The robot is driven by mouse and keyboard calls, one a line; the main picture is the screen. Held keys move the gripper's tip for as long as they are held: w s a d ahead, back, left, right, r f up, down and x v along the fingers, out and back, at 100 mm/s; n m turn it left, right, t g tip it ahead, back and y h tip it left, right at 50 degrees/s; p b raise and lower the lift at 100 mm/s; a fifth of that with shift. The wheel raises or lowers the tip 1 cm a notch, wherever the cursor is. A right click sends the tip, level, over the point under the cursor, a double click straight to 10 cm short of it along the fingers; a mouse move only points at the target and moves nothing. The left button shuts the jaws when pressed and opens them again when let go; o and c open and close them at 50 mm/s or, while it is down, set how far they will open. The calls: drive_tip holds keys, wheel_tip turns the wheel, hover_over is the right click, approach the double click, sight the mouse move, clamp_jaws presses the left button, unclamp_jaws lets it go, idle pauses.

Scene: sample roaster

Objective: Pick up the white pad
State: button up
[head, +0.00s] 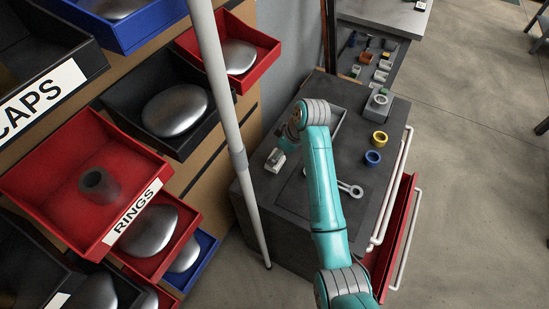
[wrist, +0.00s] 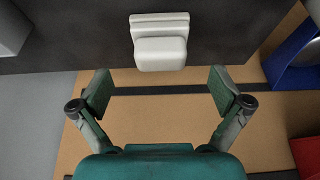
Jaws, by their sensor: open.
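The white pad (wrist: 160,48) is a small pale block with a thin back plate. In the wrist view it lies at the top centre, near the edge of the dark cabinet top. In the head view it shows as a small white piece (head: 275,161) near the cabinet's left edge. My gripper (wrist: 160,90) is open and empty, its two green-padded fingers wide apart. The pad lies beyond the fingertips, roughly centred between them, and is not touched. In the head view my gripper (head: 288,143) is partly hidden by my wrist, close to the pad.
The dark cabinet top (head: 262,194) also holds a blue ring (head: 372,157), a yellow ring (head: 380,138) and a wrench (head: 350,189). A grey pole (head: 236,140) and a wall of bins, including a red RINGS bin (head: 60,190), stand left. A red drawer (head: 399,225) is open at right.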

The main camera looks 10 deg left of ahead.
drive_tip(key=shift+x, duration=2.85)
drive_tip(key=shift+c, duration=0.3)
drive_tip(key=c, duration=1.2)
